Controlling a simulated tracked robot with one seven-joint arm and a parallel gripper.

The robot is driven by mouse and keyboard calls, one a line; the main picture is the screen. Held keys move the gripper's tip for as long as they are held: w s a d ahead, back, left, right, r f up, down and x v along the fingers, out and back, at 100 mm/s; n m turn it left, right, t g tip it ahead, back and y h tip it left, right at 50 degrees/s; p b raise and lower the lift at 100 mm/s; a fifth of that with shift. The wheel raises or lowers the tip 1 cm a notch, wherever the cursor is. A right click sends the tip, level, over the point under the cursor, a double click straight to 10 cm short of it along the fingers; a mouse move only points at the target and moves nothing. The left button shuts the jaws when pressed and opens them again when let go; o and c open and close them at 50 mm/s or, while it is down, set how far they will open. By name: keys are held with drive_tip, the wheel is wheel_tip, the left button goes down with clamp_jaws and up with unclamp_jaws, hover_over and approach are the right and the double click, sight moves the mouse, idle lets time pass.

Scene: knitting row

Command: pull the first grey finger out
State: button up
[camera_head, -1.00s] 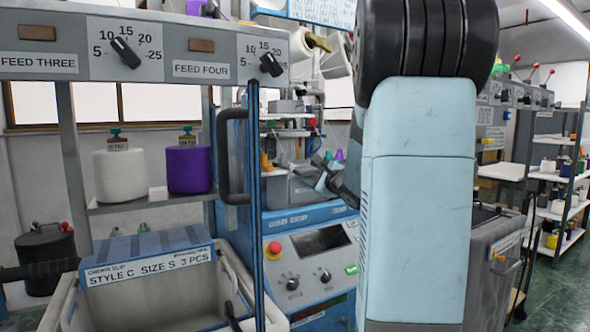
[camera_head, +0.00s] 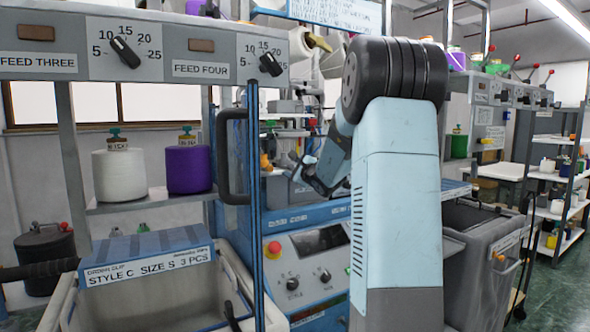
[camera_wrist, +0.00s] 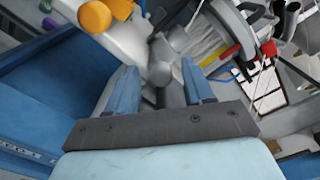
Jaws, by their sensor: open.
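My gripper (camera_wrist: 160,76) is open in the wrist view, with its two blue-grey fingers apart. Rounded grey pieces (camera_wrist: 161,48) lie just beyond and between the fingertips. I cannot tell which of them is the first grey finger, or whether anything touches my gripper. In the head view my gripper (camera_head: 300,172) is small and dark, reaching into the opening of the blue knitting machine (camera_head: 300,217). The grey finger cannot be made out there.
An orange round part (camera_wrist: 95,17) and a red-tipped part (camera_wrist: 268,48) flank the working area. A blue machine wall (camera_wrist: 45,80) stands close on the left. A blue door with a black handle (camera_head: 232,155) stands left of the opening. A grey bin (camera_head: 478,250) is at right.

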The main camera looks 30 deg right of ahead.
drive_tip(key=shift+c, duration=0.5)
clamp_jaws()
